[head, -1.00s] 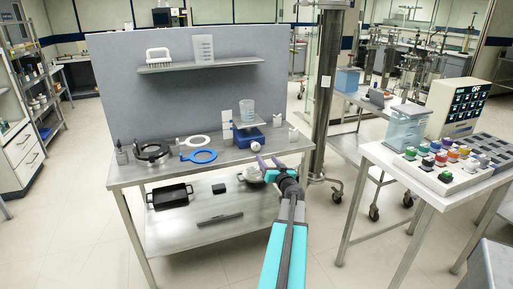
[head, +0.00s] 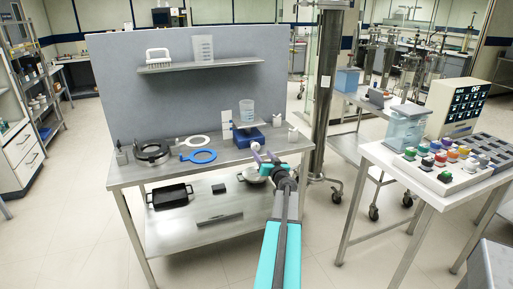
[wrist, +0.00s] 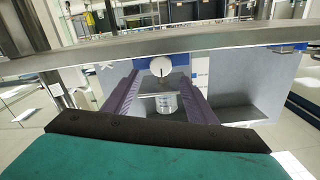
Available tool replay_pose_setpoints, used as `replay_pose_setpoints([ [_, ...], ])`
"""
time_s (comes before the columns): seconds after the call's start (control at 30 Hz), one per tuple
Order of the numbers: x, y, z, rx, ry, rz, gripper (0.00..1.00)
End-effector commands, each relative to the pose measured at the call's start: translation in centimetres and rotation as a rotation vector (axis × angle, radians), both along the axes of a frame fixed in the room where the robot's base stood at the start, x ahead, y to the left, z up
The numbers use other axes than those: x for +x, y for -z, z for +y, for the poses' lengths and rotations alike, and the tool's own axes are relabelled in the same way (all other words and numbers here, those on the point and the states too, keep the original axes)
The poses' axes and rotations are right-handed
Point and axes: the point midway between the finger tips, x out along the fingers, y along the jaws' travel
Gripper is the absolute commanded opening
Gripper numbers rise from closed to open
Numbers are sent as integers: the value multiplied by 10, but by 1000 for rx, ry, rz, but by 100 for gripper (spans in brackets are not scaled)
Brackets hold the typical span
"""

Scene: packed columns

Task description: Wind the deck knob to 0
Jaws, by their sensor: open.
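The deck knob is a round white dial (wrist: 161,65) with a dark pointer mark, on the front of a blue deck unit (head: 249,137). In the head view the white knob (head: 256,146) is partly hidden by my fingers. A clear beaker (head: 247,111) stands on the unit's plate and shows upside down in the wrist view (wrist: 166,104). My gripper (head: 264,156) is open, its purple fingers pointing at the unit. In the wrist view the knob appears between and beyond the fingertips (wrist: 160,78); contact cannot be told. The dial's numbers are too small to read.
The steel bench (head: 130,174) also bears a blue ring (head: 198,157), a white ring (head: 194,142) and a black ring stand (head: 151,151). A grey back panel (head: 120,90) with a shelf rises behind. A steel column (head: 322,110) stands to the right.

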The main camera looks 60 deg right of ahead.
Motion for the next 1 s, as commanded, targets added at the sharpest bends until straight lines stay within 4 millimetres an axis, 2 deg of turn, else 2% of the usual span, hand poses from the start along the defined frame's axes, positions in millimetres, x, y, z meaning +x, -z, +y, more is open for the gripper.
replay_pose_setpoints([
  [0.7, 57, 0, -42, 0, -1, 0, 52],
  [1.0, 69, 0, -51, 1, 0, -1, 52],
])
